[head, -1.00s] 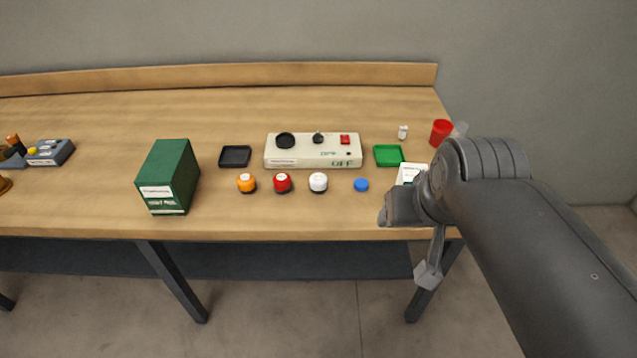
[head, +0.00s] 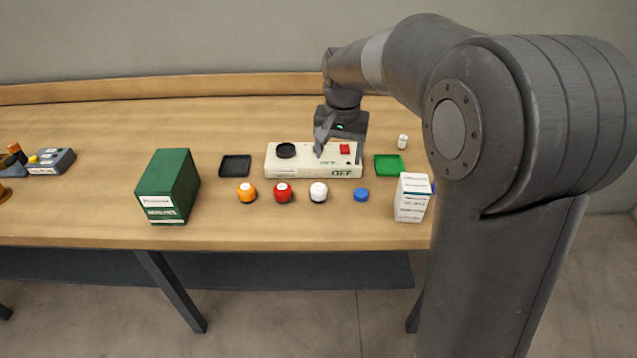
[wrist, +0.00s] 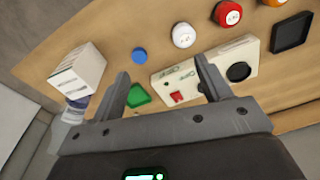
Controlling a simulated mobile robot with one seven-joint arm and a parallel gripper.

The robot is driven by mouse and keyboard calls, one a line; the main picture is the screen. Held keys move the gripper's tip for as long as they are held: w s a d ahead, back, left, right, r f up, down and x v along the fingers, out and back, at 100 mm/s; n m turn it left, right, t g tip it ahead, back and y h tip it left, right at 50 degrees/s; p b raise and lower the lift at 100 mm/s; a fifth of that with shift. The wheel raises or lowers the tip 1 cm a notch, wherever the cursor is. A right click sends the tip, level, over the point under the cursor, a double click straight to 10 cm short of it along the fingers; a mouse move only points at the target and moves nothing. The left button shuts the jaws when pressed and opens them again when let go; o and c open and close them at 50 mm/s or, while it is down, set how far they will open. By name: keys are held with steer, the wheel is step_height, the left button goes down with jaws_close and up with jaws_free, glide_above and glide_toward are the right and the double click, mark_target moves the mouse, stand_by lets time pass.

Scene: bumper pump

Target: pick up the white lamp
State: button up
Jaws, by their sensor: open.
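The white lamp (head: 318,191) is a small round white cap on a dark base. It stands upright on the table between a red lamp (head: 283,191) and a blue disc (head: 361,195). It also shows near the top of the wrist view (wrist: 183,35), beyond my fingertips. My gripper (head: 340,150) is open and empty, over the right part of the pale switch box (head: 290,167), behind the white lamp in the head view. In the wrist view my two fingers (wrist: 162,72) are spread apart, with nothing between them. They hide part of the switch box.
An orange lamp (head: 246,192) stands left of the red one. A green box (head: 168,187) stands further left, a white carton (head: 411,198) at right. Black (head: 235,166) and green (head: 389,166) trays flank the switch box. Clear table lies in front of the lamps.

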steer(key=g, duration=0.1)
glide_toward(319, 186)
steer(key=shift+w+f+m, duration=0.1)
steer(key=shift+m, duration=0.2)
step_height(319, 186, down, 11)
steer(key=shift+a+r, duration=0.1)
steer(key=shift+a, duration=0.05)
steer(key=shift+c, duration=0.3)
steer(key=c, duration=1)
